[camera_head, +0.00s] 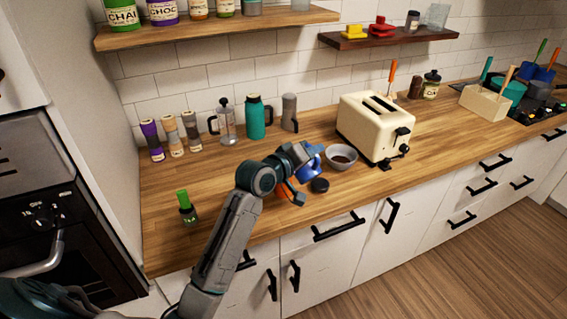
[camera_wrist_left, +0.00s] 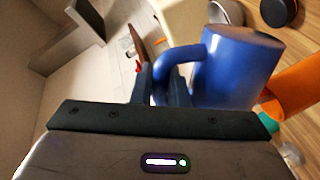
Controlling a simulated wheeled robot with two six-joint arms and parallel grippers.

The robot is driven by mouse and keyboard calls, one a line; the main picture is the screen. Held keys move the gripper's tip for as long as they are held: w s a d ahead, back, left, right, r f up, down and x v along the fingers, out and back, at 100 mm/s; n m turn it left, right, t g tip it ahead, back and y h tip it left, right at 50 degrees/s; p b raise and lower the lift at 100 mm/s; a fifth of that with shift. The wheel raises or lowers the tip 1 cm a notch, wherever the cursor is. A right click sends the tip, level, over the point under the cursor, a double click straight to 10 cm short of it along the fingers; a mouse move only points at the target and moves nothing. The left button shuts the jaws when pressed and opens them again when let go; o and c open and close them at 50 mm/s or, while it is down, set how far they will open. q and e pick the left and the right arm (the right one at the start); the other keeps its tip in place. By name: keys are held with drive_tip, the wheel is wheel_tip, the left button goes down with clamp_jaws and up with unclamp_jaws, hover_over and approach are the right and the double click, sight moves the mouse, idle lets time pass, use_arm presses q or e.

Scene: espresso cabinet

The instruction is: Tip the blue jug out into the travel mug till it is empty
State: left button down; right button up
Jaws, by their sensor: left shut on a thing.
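My left gripper (camera_head: 304,170) is shut on the handle of the blue jug (camera_head: 311,165) and holds it above the counter. In the left wrist view the fingers (camera_wrist_left: 162,88) close around the jug's handle, and the jug's body (camera_wrist_left: 232,70) lies to their right. It looks tilted; its contents cannot be seen. An orange cylinder (camera_wrist_left: 293,88), which looks like the travel mug, is close beside the jug. In the head view, only a little orange (camera_head: 281,189) shows behind my wrist. Whether jug and mug touch cannot be told. My right gripper is not in view.
A grey bowl (camera_head: 341,157) with dark contents and a black lid (camera_head: 320,186) are close to the jug. A cream toaster (camera_head: 375,125) stands right. A teal flask (camera_head: 255,119), grey bottle (camera_head: 289,113) and French press (camera_head: 226,124) stand behind. The left front counter is mostly clear.

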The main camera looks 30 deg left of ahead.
use_arm(q)
drive_tip(key=shift+a+r, duration=0.25)
drive_tip(key=shift+w+a+r+n+p, duration=0.15)
drive_tip(key=shift+r+n+p, duration=0.15)
drive_tip(key=shift+n, duration=0.2)
